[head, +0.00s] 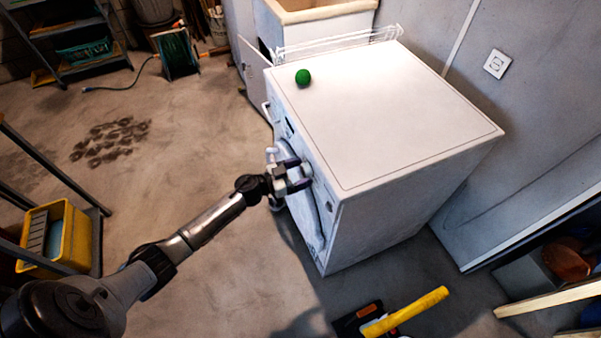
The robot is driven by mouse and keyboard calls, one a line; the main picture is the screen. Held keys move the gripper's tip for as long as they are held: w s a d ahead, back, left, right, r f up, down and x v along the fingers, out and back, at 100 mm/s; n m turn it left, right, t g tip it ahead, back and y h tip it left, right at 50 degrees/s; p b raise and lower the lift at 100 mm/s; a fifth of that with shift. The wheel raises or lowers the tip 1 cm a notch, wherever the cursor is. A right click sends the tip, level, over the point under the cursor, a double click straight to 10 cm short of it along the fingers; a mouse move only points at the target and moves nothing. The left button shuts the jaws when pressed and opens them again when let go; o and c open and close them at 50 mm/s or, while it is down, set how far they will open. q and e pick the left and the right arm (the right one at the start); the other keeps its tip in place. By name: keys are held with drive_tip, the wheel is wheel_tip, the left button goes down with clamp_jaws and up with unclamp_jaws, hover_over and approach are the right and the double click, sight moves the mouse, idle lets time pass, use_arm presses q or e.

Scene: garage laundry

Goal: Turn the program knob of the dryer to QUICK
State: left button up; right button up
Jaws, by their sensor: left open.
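The dryer (400,110) is a white box-shaped machine, seen from above at a slant, with its front facing left. My left gripper (302,178) is at the upper part of the dryer's front. Its fingers are open, with their tips close to the front panel. The program knob is not clearly visible; the gripper covers that part of the panel. I cannot tell whether the fingers touch the knob, nor which program it points to. My right gripper is not in view.
A green ball (303,77) lies on the dryer's top, near a white wire rack (340,42). A yellow-handled tool (405,312) lies on the floor in front. A yellow bin (70,235) stands on a shelf at left. The floor left of the dryer is mostly clear.

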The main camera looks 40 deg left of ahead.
use_arm(q)
drive_tip(key=shift+w+d, duration=0.1)
drive_tip(key=shift+w, duration=0.05)
drive_tip(key=shift+c, duration=0.3)
drive_tip(key=c, duration=0.9)
drive_tip(key=shift+o, duration=0.2)
drive_tip(key=shift+m, duration=0.3)
